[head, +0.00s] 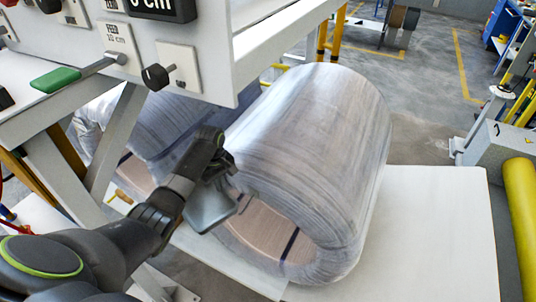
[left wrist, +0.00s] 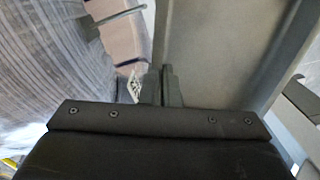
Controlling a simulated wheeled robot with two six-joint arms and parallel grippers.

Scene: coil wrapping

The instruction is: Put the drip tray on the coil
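A large coil (head: 315,130) wrapped in clear film lies on its side in the middle of the head view, its copper-coloured end facing me. My left gripper (head: 220,180) is in front of the coil's left side. It holds a grey drip tray (head: 210,208), which hangs tilted beside the coil's near end. In the left wrist view the gripper's fingers (left wrist: 160,88) are close together at the edge of the drip tray (left wrist: 215,50), and the wrapped coil (left wrist: 45,60) is at left. Whether the tray touches the coil is hidden. My right gripper is out of view.
A control panel (head: 105,40) with a green handle (head: 56,80) and knobs overhangs the left. Another wrapped coil (head: 180,120) lies behind my arm. A white platform (head: 435,230) is bare to the right, with a yellow roll (head: 522,215) beyond it.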

